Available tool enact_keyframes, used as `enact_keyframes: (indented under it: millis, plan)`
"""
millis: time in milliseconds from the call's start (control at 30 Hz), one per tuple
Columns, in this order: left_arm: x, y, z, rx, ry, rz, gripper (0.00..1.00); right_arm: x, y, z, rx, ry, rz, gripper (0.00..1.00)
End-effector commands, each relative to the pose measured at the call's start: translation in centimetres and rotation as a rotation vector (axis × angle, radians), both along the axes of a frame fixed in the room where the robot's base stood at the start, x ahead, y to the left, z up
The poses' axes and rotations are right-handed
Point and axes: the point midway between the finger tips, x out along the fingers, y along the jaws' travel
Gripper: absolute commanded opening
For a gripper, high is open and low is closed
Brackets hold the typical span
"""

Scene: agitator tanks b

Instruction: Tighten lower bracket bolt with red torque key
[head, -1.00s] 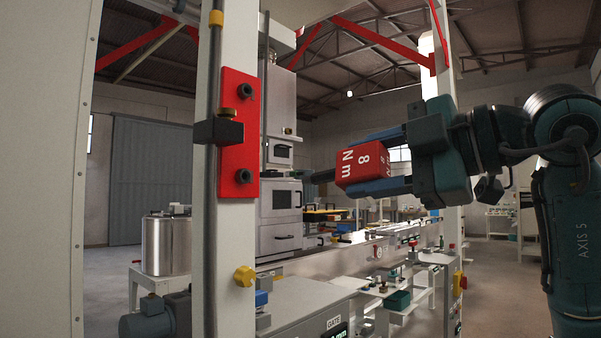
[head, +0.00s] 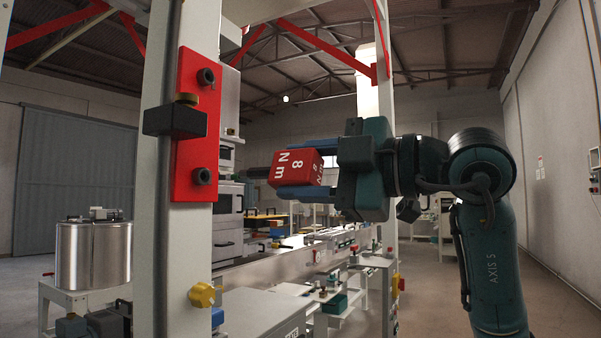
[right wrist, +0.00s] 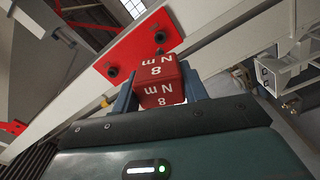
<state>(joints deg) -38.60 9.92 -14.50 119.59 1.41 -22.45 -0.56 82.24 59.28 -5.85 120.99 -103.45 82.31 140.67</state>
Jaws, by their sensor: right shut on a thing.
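The red torque key (head: 296,167), marked "8 Nm", is held level between the blue fingers of my right gripper (head: 284,169), which is shut on it. Its dark tip points left at the lower bolt (head: 203,176) of the red bracket (head: 190,140). In the picture a gap shows between tip and bolt. The upper bolt (head: 206,77) sits near the bracket's top. My left gripper is not in view.
The bracket is on a pale upright post (head: 152,230). A black clamp block (head: 175,121) with a brass knob juts from it between the bolts. A yellow knob (head: 204,295) sits lower on the post. A bench line with machines runs behind the key.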

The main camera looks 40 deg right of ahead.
Motion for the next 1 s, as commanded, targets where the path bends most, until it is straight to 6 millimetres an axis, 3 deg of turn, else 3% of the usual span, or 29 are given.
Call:
enact_keyframes:
  millis: [600,1000]
  plan:
    - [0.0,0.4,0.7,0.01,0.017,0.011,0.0,4.7,2.0,0.1,0.0,0.0,0.001,0.0]
    - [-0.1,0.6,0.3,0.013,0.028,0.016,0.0,5.4,2.2,0.0,0.0,-0.001,0.0,0.0]
